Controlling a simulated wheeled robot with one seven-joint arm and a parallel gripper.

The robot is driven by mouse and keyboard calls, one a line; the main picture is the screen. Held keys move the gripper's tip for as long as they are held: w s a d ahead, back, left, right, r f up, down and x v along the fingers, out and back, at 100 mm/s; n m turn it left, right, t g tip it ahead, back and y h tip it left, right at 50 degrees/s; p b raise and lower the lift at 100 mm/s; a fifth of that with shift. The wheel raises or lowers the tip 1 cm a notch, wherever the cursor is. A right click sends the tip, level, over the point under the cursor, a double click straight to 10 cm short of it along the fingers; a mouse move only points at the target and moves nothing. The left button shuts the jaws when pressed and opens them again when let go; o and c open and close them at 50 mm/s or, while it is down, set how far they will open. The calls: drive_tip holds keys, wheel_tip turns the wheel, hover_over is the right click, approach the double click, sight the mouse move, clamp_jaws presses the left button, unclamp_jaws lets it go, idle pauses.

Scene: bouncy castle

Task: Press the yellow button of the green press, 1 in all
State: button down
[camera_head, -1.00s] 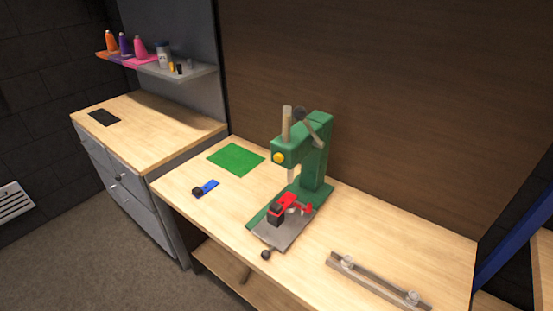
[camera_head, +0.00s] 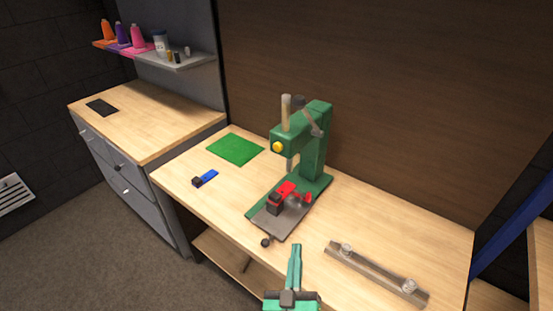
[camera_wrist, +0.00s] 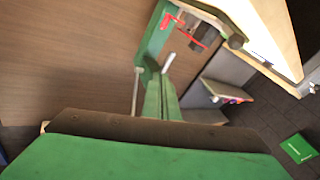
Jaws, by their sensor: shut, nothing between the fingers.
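The green press (camera_head: 312,145) stands on the wooden workbench. Its round yellow button (camera_head: 278,147) is on the front of the press head. A red part with a black block (camera_head: 276,205) sits on the press base. My gripper (camera_head: 294,250) is at the bottom of the head view, in front of the press and apart from it, with its teal fingers together and empty. In the wrist view the fingers (camera_wrist: 161,82) are also together, and the red part (camera_wrist: 186,31) shows beyond them. The yellow button cannot be made out in the wrist view.
On the bench lie a green mat (camera_head: 236,150), a small blue item with a black end (camera_head: 205,179) and a metal rail (camera_head: 375,272) at the right. A drawer cabinet (camera_head: 130,175) stands at the left. A dark wooden wall (camera_head: 380,80) rises behind the press.

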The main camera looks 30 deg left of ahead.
sight(278, 147)
drive_tip(key=w+a+r+n+y, duration=0.2)
drive_tip(key=a+r, duration=0.6)
drive_tip(key=a, duration=0.1)
drive_tip(key=w+a+r+n+g+y, duration=0.1)
drive_tip(key=w+a+r+n+y, duration=0.1)
drive_tip(key=a+r, duration=0.5)
drive_tip(key=shift+w+a+r+y, duration=0.4)
drive_tip(key=shift+a+y, duration=0.2)
drive_tip(key=shift+a, duration=0.25)
drive_tip(key=shift+w, duration=0.1)
drive_tip(key=w, duration=0.8)
drive_tip(key=shift+w+d, duration=0.3)
drive_tip(key=shift+d, duration=0.1)
drive_tip(key=shift+w, duration=0.15)
drive_tip(key=shift+w, duration=0.3)
